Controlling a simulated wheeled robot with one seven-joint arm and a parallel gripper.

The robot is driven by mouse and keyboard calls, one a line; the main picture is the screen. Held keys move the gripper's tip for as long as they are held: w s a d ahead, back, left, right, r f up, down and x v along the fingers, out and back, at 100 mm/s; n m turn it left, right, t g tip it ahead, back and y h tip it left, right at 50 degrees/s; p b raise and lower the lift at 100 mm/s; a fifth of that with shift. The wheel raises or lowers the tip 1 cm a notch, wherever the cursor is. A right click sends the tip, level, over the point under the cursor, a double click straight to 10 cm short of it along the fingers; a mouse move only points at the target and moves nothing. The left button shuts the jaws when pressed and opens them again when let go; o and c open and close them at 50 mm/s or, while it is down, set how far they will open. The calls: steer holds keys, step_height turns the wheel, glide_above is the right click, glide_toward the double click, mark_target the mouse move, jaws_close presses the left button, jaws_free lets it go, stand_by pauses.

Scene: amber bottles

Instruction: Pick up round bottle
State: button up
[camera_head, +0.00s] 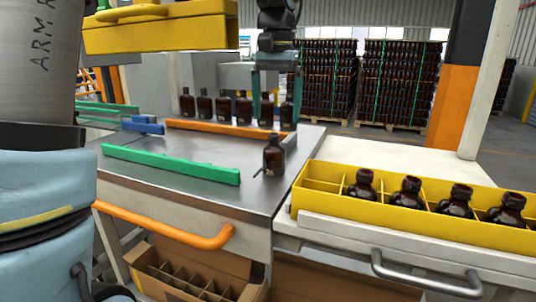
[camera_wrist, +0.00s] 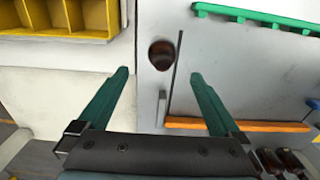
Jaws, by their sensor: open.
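A round amber bottle (camera_head: 274,156) with a dark cap stands upright and alone near the right edge of the metal table (camera_head: 225,200). In the wrist view the bottle (camera_wrist: 161,54) shows from above, just past my fingertips and roughly centred between them. My gripper (camera_head: 276,118) has two green fingers pointing down, spread wide with nothing held. In the wrist view my gripper (camera_wrist: 159,75) is also open. In the head view it hangs above and behind the bottle; the exact height is hard to tell.
Several amber bottles (camera_head: 224,107) stand in a row behind an orange rail (camera_head: 215,128). A green rail (camera_head: 170,165) lies at the left. A yellow crate (camera_head: 420,222) at the right holds several bottles, with an empty compartment at its left end. A thin dark rod (camera_wrist: 175,75) is beside the bottle.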

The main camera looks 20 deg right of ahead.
mark_target(274, 146)
steer(key=f+p, duration=0.2)
steer(key=f, duration=0.8)
steer(key=shift+a+f, duration=0.2)
steer(key=c, duration=1.5)
